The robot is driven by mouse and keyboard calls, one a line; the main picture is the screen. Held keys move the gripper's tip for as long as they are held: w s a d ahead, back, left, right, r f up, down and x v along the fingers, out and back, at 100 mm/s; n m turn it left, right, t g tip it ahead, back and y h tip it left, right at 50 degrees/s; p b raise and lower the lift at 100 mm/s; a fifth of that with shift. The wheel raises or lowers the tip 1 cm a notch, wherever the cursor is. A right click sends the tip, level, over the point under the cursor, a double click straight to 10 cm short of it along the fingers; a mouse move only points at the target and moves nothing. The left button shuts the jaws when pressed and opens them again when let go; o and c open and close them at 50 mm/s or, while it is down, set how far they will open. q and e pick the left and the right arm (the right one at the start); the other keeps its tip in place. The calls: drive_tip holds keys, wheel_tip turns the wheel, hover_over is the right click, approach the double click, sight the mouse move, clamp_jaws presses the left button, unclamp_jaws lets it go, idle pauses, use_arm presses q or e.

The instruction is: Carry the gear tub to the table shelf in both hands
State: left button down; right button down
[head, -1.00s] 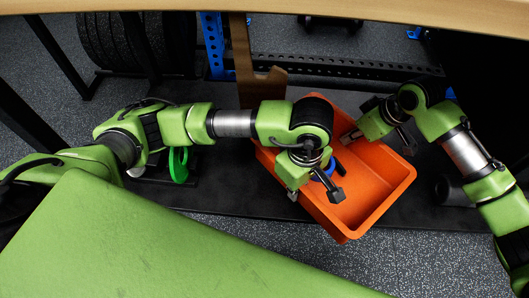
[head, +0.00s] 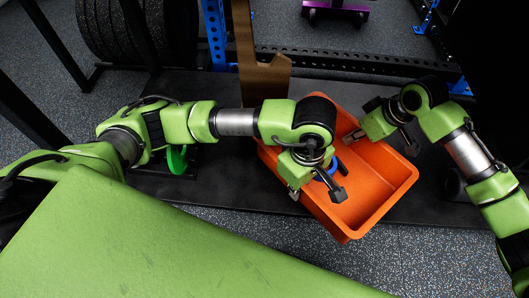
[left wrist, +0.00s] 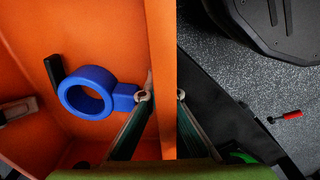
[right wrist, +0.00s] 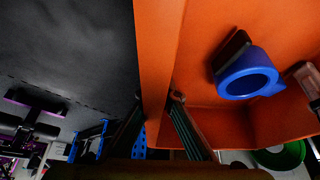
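The gear tub (head: 372,222) is an orange, open-topped box in the middle right of the head view. A blue ring-shaped piece (left wrist: 122,98) and a black piece (left wrist: 54,72) lie inside it. My left gripper (head: 317,194) straddles the tub's left wall; the left wrist view shows that wall (left wrist: 162,60) pinched between its fingers. My right gripper (head: 384,146) straddles the opposite wall, which shows between its fingers in the right wrist view (right wrist: 158,50). The tub looks about level. Its underside is hidden. I cannot make out the table shelf.
A dark platform (head: 230,190) lies below the tub, with a green ring-shaped object (head: 177,159) on its left part. Behind stand a blue rack post (head: 214,35), a brown bracket (head: 262,70) and black weight plates (head: 125,35). Speckled floor (head: 380,262) is open in front.

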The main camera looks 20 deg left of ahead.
use_arm(q)
drive_tip(key=shift+f+b, duration=0.45)
drive_tip(key=shift+f, duration=0.2)
use_arm(e)
drive_tip(key=shift+f, duration=0.65)
use_arm(q)
drive_tip(key=c, duration=2.3)
unclamp_jaws()
drive_tip(key=shift+r, duration=0.1)
use_arm(e)
drive_tip(key=c, duration=2.3)
unclamp_jaws()
drive_tip(key=shift+r, duration=0.1)
